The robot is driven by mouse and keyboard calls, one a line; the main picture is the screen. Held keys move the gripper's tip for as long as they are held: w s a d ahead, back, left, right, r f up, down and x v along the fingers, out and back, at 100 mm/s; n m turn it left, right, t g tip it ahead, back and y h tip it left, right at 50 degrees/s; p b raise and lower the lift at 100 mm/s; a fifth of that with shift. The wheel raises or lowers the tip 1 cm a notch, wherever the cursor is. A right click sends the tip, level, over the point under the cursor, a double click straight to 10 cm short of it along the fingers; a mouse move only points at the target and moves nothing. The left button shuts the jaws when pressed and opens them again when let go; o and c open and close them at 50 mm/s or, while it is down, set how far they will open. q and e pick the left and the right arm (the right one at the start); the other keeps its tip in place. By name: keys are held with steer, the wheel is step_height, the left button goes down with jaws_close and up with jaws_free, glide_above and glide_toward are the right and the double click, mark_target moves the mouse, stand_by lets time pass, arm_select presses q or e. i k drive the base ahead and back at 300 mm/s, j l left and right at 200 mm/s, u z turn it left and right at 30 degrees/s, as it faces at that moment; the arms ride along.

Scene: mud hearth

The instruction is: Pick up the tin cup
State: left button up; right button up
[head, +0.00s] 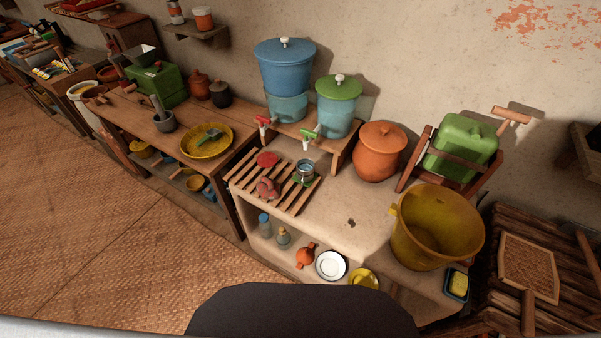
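A small metal cup (304,173), which looks like the tin cup, stands upright on a slatted wooden rack (285,199) on the pale counter. It is beside the green tap (308,138) of the right-hand dispenser, and its open top faces up. Its inside looks bluish, but I cannot tell what it holds. A red item (267,187) lies on the rack to its left, and a red round lid-like item (266,159) lies behind that. Neither of my grippers is in view.
Two dispensers, blue (285,70) and green-lidded (338,105), stand on a wooden stand behind the cup. A clay pot (379,150) and a yellow bucket (437,225) stand to the right. The counter (340,215) between rack and bucket is mostly clear.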

mark_target(306, 167)
steer(key=k+l+z, duration=0.2)
steer(key=k+z, duration=0.2)
steer(key=k+l+z, duration=0.25)
steer(key=z, duration=0.15)
